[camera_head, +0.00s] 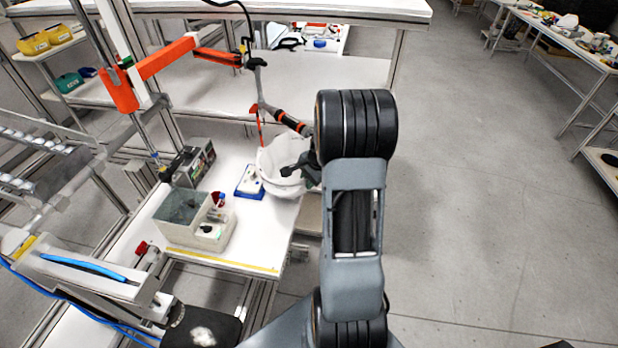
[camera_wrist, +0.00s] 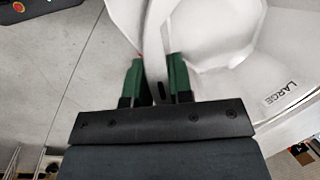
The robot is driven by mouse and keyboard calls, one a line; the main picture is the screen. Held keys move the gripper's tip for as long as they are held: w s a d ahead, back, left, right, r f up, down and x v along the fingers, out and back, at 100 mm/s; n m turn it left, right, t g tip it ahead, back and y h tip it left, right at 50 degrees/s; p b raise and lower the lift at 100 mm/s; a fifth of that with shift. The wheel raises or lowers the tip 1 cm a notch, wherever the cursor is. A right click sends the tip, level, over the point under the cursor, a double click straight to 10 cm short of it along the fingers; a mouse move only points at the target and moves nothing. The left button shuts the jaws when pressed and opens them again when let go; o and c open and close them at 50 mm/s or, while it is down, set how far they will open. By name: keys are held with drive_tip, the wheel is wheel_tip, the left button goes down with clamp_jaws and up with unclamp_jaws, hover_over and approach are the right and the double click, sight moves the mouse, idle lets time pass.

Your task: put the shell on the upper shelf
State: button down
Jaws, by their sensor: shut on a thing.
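The white helmet shell (camera_head: 281,170) is at the right part of the white worktable, with my gripper (camera_head: 296,171) at its right side. In the wrist view, the shell (camera_wrist: 225,35) fills the upper right, its hollow inside showing, with the word LARGE near the right. The green fingers of my gripper (camera_wrist: 155,80) stand on both sides of a narrow white strip of the shell and are shut on it. I cannot tell whether the shell touches the table. A white upper shelf (camera_head: 300,8) runs along the top, above a wider white surface.
On the worktable (camera_head: 235,255) are a grey bin (camera_head: 190,232), a blue-and-white item (camera_head: 250,182) and a dark grey device (camera_head: 194,163). A hanging tool (camera_head: 290,122) on an orange arm (camera_head: 165,58) is close above the shell. Open floor (camera_head: 490,200) lies to the right.

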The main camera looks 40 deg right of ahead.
drive_tip(key=shift+d+f, duration=0.1)
drive_tip(key=c, duration=1)
unclamp_jaws()
drive_tip(key=v, duration=1.1)
drive_tip(key=s+a+r+n, duration=0.2)
drive_tip(key=s+a+n, duration=0.1)
drive_tip(key=a+n, duration=0.2)
drive_tip(key=s+a+r+n+t+h, duration=0.1)
drive_tip(key=s+a+n, duration=0.3)
drive_tip(key=a, duration=0.5)
drive_tip(key=s+a+r+n+b, duration=0.1)
drive_tip(key=s+a+r+n, duration=0.2)
drive_tip(key=a+n, duration=0.4)
drive_tip(key=shift+s+a+t, duration=0.3)
drive_tip(key=shift+s, duration=0.15)
drive_tip(key=shift+s+a+n, duration=0.3)
drive_tip(key=shift+s+n, duration=0.05)
drive_tip(key=shift+n, duration=0.25)
drive_tip(key=shift+c, duration=0.3)
